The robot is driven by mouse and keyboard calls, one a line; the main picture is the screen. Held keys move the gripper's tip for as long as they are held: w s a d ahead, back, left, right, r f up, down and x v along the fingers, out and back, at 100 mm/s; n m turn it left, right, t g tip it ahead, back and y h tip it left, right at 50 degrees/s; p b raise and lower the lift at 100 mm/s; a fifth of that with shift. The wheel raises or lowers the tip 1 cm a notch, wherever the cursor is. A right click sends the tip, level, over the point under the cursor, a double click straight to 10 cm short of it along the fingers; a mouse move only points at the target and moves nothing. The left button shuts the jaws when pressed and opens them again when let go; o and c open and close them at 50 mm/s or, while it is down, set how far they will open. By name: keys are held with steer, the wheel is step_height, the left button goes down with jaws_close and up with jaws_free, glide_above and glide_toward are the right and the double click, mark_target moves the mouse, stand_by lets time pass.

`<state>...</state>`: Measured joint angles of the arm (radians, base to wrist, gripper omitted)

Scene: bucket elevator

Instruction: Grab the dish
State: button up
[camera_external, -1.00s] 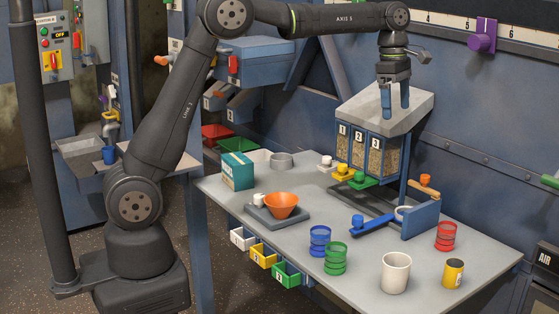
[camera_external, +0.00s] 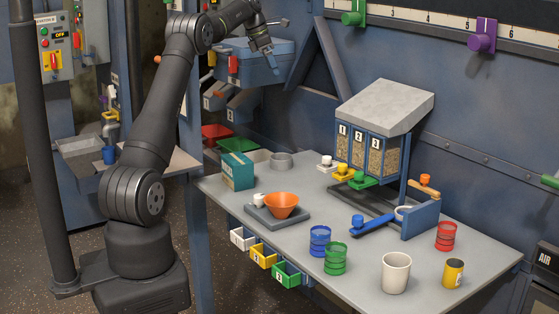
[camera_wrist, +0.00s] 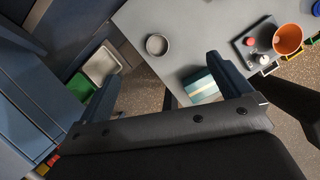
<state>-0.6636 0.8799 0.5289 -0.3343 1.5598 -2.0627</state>
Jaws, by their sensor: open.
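A small round grey dish (camera_external: 281,160) sits at the back left of the grey table. It also shows in the wrist view (camera_wrist: 157,44), ahead of and between the finger ends. My gripper (camera_external: 263,46) is open and empty, high above and behind the table's back left corner, in front of the blue cabinet. In the wrist view its two blue fingers (camera_wrist: 167,82) are spread wide apart, with nothing between them. The gripper is well apart from the dish.
A teal box (camera_external: 237,171) stands just left of the dish. An orange bowl (camera_external: 282,204) rests on a grey scale in front of it. A hopper with numbered bins (camera_external: 385,105) stands to the right. Red and green trays (camera_external: 217,132) lie beyond the table's left edge.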

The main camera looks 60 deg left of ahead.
steer(key=s+a+f, duration=0.1)
steer(key=s+a, duration=0.1)
steer(key=a, duration=0.2)
glide_toward(281, 157)
steer(key=shift+n, duration=0.3)
steer(key=d+f, duration=0.1)
steer(key=d, duration=0.1)
steer(key=s+d+f, duration=0.1)
steer(key=d, duration=0.1)
steer(key=shift+f, duration=0.3)
steer(key=shift+w+x, duration=0.1)
steer(key=shift+x, duration=1.4)
steer(key=shift+w+x, duration=0.15)
steer(key=shift+x, duration=1.3)
steer(key=shift+a, duration=0.15)
steer(key=c, duration=1.1)
